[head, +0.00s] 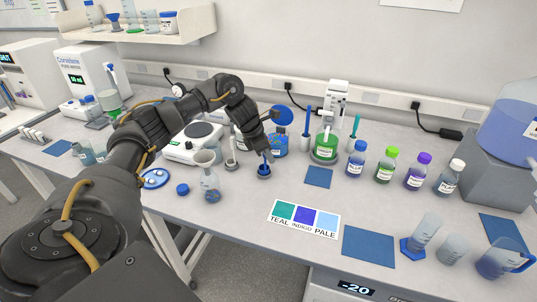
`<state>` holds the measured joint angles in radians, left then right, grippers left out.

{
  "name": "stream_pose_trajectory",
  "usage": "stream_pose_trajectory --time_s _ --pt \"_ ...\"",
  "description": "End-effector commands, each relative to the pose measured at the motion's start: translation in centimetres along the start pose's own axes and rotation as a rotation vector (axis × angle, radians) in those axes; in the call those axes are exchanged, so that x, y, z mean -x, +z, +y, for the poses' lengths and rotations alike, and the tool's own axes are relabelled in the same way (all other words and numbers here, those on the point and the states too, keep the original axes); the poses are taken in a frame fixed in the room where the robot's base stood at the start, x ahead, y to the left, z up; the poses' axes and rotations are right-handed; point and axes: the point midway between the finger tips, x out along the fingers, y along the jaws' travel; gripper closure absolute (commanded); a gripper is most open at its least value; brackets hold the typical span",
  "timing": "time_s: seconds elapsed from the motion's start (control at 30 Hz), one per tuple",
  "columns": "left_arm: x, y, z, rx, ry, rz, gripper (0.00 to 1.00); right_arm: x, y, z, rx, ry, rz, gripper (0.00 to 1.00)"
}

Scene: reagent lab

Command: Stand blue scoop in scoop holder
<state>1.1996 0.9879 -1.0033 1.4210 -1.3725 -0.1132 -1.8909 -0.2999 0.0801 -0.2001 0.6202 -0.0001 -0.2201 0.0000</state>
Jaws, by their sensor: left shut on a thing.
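My left gripper (264,153) points down at mid-bench and is shut on the blue scoop (264,166). Only a small part of the scoop shows below the fingers. Its lower end is at a small dark grey cup-like holder (264,175) on the bench. The scoop looks close to upright, in or just over the holder's mouth; I cannot tell how deep it sits. My right gripper is out of view.
A second small holder (231,165) with a pale tool stands just left. A blue mat (318,177) lies bare to the right.

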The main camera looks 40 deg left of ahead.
Motion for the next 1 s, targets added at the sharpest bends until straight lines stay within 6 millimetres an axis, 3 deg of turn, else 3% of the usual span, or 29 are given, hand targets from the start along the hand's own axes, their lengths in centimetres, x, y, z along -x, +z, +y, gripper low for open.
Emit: stream_pose_trajectory --time_s 0.37,0.4,0.57,0.87,1.0 --pt "-0.8 -0.3 0.0 0.000 0.000 0.000 1.00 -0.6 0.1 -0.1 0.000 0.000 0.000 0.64" --pt "-0.7 -0.3 0.0 0.000 0.000 0.000 0.82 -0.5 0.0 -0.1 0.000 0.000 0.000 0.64" --pt "-0.7 -0.3 0.0 0.000 0.000 0.000 0.61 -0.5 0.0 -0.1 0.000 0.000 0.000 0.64" --pt "-0.5 -0.3 0.0 0.000 0.000 0.000 0.60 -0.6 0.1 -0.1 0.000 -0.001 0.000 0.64" --pt "0.7 -0.3 0.1 -0.001 0.002 -0.002 0.60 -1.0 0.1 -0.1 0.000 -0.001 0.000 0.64"
